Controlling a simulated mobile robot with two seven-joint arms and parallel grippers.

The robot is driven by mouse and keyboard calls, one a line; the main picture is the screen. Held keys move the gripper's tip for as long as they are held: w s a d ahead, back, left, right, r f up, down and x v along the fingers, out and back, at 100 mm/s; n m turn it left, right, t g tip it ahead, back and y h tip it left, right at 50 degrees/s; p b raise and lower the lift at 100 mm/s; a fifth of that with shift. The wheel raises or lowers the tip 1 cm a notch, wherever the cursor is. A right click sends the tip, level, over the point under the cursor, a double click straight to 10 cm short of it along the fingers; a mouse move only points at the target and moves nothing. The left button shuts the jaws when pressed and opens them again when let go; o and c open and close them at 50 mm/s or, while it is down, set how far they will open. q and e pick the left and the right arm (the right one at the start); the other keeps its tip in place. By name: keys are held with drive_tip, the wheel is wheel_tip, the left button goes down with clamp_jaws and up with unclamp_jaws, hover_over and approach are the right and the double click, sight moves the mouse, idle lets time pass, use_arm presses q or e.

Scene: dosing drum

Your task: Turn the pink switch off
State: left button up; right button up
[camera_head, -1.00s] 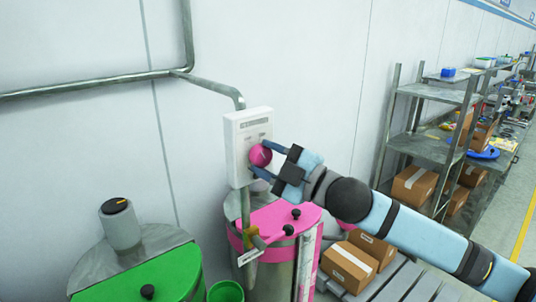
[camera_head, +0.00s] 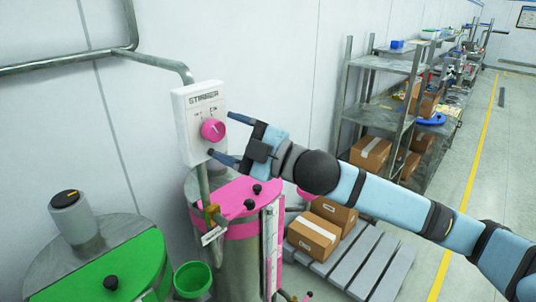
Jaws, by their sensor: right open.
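The pink switch (camera_head: 213,130) is a round knob on a white wall box (camera_head: 186,150) labelled "STIRRER", with small position marks above the knob. A pale mark on the knob points up and left or down and right; I cannot tell which end is the pointer. My right gripper (camera_head: 222,137) is open, its two fingers apart, just right of the knob. One fingertip is above and right of the knob, the other below it. The knob is not gripped. My left gripper is not in view.
Below the box stands a drum with a pink lid (camera_head: 238,197). A green-lidded drum (camera_head: 115,272) and a green bucket (camera_head: 192,280) are at lower left. Cardboard boxes (camera_head: 313,237) sit on a pallet (camera_head: 365,265). A metal shelf (camera_head: 385,115) stands behind my right arm.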

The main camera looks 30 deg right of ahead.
drive_tip(key=b+v, duration=0.4)
drive_tip(key=v, duration=0.7)
drive_tip(key=shift+s+d, duration=0.15)
drive_tip(key=shift+s, duration=0.05)
drive_tip(key=shift+f, duration=0.1)
wheel_tip(320, 180, down, 28)
drive_tip(key=w+m+h+p, duration=0.2)
drive_tip(key=m+h, duration=0.5)
drive_tip(key=m, duration=0.4)
drive_tip(key=s+a+f+m+g+h, duration=0.1)
drive_tip(key=s+a+f+m+g, duration=0.1)
drive_tip(key=s+f, duration=0.6)
drive_tip(key=s+a+f+m+g+h, duration=0.1)
drive_tip(key=s+a+f+m+g, duration=0.1)
drive_tip(key=s+f, duration=0.6)
wheel_tip(320, 180, down, 6)
drive_tip(key=shift+a+f+m+g+h+p, duration=0.1)
drive_tip(key=shift+a+m+g+h+p, duration=0.3)
drive_tip(key=shift+a+m, duration=0.55)
